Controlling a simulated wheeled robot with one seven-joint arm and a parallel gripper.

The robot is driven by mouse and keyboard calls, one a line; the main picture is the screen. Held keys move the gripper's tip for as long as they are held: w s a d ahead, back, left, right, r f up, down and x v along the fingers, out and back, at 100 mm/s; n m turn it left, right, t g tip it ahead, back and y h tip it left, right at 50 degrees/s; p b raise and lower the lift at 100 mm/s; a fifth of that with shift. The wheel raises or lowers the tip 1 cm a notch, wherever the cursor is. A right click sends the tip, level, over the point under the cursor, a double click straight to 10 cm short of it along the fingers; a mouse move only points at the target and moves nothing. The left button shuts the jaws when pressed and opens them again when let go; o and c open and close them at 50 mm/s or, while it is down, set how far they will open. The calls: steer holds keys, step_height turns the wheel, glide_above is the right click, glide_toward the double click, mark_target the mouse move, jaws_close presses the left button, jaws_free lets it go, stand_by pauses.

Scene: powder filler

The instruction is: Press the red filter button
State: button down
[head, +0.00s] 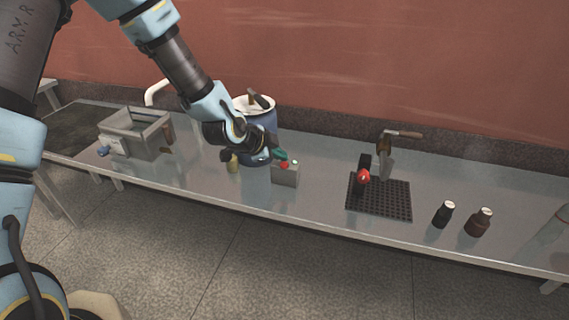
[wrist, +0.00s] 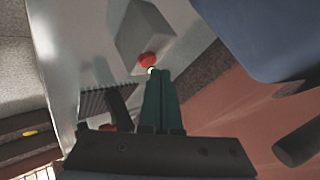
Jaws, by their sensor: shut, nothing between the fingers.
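A small grey box (head: 285,177) stands on the table with a red button (head: 284,165) and a small green button (head: 295,161) on its top. The box (wrist: 146,32), red button (wrist: 147,59) and green button (wrist: 151,70) also show in the wrist view. My gripper (head: 280,155) is shut and empty, its teal fingers just above the box top, close to the red button. In the wrist view the fingertips (wrist: 161,73) lie right beside the two buttons and partly cover the green one. I cannot tell whether they touch the red button.
A blue container (head: 262,130) with a pale rim stands right behind my gripper. A yellowish small item (head: 233,164) is left of the box. A black perforated mat (head: 390,208) with a red-knobbed stand (head: 363,176) and dark bottles (head: 478,222) are at the right.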

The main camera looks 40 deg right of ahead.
steer(key=shift+f, duration=0.15)
steer(key=shift+f+b, duration=0.35)
steer(key=shift+b, duration=0.2)
steer(key=shift+r, duration=0.1)
stand_by(0.5)
steer(key=shift+r, duration=0.4)
step_height(320, 180, up, 6)
steer(key=p, duration=0.4)
stand_by(0.6)
